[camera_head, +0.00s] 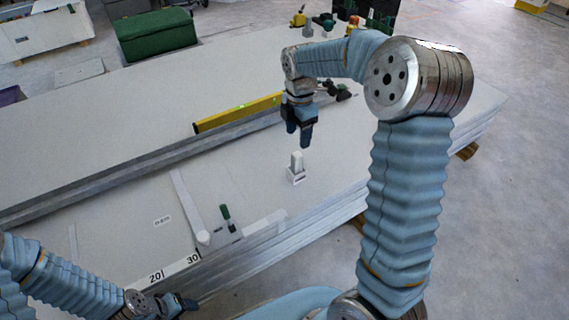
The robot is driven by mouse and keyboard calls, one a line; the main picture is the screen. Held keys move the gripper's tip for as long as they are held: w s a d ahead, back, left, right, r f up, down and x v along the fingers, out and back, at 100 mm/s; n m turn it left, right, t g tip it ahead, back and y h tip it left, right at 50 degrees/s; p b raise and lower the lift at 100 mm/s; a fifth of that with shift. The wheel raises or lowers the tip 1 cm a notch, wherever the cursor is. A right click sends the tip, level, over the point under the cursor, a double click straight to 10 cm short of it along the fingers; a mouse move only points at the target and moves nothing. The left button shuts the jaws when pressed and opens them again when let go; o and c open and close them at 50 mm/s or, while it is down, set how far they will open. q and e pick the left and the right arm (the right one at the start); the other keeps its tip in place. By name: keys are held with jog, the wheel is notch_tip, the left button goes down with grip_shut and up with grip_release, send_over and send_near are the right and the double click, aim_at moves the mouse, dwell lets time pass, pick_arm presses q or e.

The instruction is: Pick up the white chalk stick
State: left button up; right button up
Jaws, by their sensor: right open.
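A small white upright piece (297,162), which looks like the chalk stick, stands on a low pale block on the stacked white panels (245,180). My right gripper (300,133) points down a little above it and just behind it in the picture. Its fingers are apart, with nothing seen between them, and it does not appear to touch the white piece. My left gripper (182,304) is low at the front edge of the panels, far from the white piece. Its fingers are small and dark, and their gap cannot be made out.
A long white strip (188,205) and a ruler marked 20 and 30 (176,268) lie to the left. A green-handled tool (227,217) lies nearby. A yellow level (238,112) lies behind. A green box (155,36) stands beyond the panels.

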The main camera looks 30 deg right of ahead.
aim_at(297, 162)
notch_tip(297, 162, down, 8)
jog(key=shift+r+b, duration=0.2)
jog(key=shift+b, duration=0.25)
jog(key=f, duration=0.5)
jog(key=shift+w+d+f+b, duration=0.2)
jog(key=shift+w+f+b, duration=0.05)
jog(key=shift+w+b, duration=0.15)
jog(key=c, duration=0.9)
